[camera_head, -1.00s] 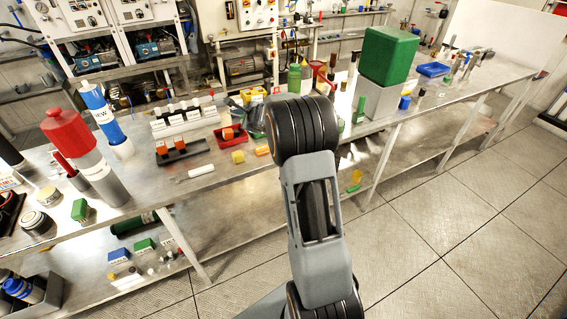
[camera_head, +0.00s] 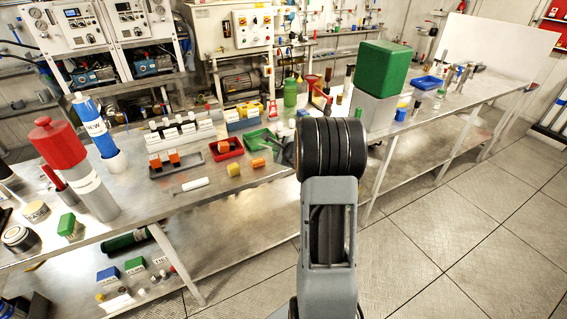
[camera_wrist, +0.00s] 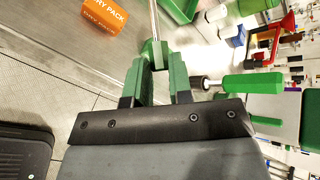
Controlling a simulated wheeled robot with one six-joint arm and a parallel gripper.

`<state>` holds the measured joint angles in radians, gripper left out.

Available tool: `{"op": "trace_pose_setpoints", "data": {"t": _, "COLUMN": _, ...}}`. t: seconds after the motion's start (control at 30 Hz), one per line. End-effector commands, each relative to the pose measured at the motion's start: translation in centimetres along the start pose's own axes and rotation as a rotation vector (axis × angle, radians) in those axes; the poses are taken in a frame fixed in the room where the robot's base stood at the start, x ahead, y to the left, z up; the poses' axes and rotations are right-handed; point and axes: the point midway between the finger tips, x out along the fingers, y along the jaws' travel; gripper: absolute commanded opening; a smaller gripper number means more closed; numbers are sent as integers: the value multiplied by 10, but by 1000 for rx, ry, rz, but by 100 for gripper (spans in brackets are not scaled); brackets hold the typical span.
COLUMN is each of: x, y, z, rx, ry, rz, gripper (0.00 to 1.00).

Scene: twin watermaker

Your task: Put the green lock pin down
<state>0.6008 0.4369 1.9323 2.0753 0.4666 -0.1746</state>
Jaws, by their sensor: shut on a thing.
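In the wrist view the green lock pin (camera_wrist: 154,50) is held between the fingertips of my gripper (camera_wrist: 157,72). My gripper is shut on its green head, and a thin grey shaft extends from it toward the top of the picture. The fingers look green with dark bases. In the head view my own arm hides the gripper and the pin. In the wrist view the metal bench top and the edge of a green tray (camera_wrist: 180,9) lie beyond the pin. I cannot tell whether the pin touches anything.
The green tray (camera_head: 248,143) shows left of my arm in the head view, near a red tray (camera_head: 238,152) and a dark tray (camera_head: 160,172). An orange dry pack (camera_wrist: 104,14) lies at the wrist view's top left. A green-handled thing (camera_wrist: 252,83) is close on the right.

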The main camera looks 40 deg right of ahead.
Motion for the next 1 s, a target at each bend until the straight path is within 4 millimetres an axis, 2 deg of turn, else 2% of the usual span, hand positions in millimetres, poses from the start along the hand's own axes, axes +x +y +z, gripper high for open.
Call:
{"op": "trace_pose_setpoints", "data": {"t": 0.17, "x": 0, "y": 5, "z": -8, "rx": 1, "ry": -1, "rz": 1, "gripper": 0}}
{"op": "trace_pose_setpoints", "data": {"t": 0.27, "x": -1, "y": 11, "z": -19, "rx": 3, "ry": 2, "rz": 1, "gripper": 0}}
{"op": "trace_pose_setpoints", "data": {"t": 0.5, "x": 12, "y": 30, "z": -31, "rx": 2, "ry": -1, "rz": 1, "gripper": 0}}
{"op": "trace_pose_setpoints", "data": {"t": 1.0, "x": 16, "y": 34, "z": -34, "rx": 1, "ry": -1, "rz": -1, "gripper": 0}}
